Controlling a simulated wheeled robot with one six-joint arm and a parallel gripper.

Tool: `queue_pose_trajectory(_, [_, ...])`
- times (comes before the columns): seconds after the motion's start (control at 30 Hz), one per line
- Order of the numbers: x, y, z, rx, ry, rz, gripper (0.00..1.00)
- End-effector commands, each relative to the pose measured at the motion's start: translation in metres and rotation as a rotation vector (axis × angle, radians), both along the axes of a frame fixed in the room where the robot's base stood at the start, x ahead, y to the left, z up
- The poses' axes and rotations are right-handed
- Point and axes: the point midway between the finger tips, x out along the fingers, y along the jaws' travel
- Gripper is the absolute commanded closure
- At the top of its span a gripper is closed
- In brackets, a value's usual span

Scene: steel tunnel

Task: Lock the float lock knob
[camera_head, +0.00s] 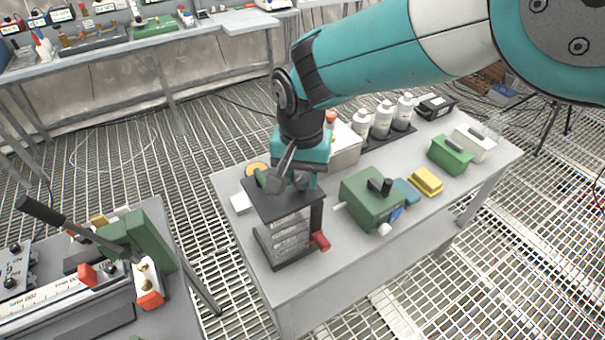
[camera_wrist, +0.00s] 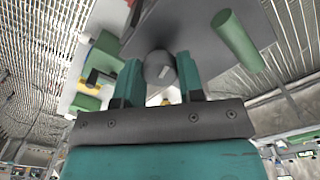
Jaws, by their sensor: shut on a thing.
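A black device (camera_head: 286,243) with a flat dark top plate and stacked grey slabs stands near the left end of the middle table. My gripper (camera_head: 289,180) points down at its top plate. In the wrist view, my gripper (camera_wrist: 161,78) has its two teal fingers on either side of a round dark grey knob (camera_wrist: 158,66) with a small pale mark, and is shut on it. This appears to be the float lock knob. In the head view the gripper hides it. A green cylindrical handle (camera_wrist: 237,40) stands out beside the knob. A red grip (camera_head: 320,242) is low on the device's right side.
A green box with a black knob (camera_head: 372,198) stands right of the device, with a yellow sponge (camera_head: 427,181) beyond it. White bottles (camera_head: 382,121) stand behind. A bench with a long-levered machine (camera_head: 100,250) is at left. The table's front right is clear.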

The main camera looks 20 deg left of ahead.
Motion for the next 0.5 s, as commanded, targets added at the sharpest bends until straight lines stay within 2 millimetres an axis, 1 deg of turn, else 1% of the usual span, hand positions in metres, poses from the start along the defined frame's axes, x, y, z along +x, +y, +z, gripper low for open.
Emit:
queue_pose_trajectory(0.2, [-0.0009, 0.0010, 0.0010, 0.001, 0.000, -0.091, 0.88])
queue_pose_trajectory(0.5, [-0.0009, 0.0010, 0.0010, 0.001, 0.001, -0.138, 0.88])
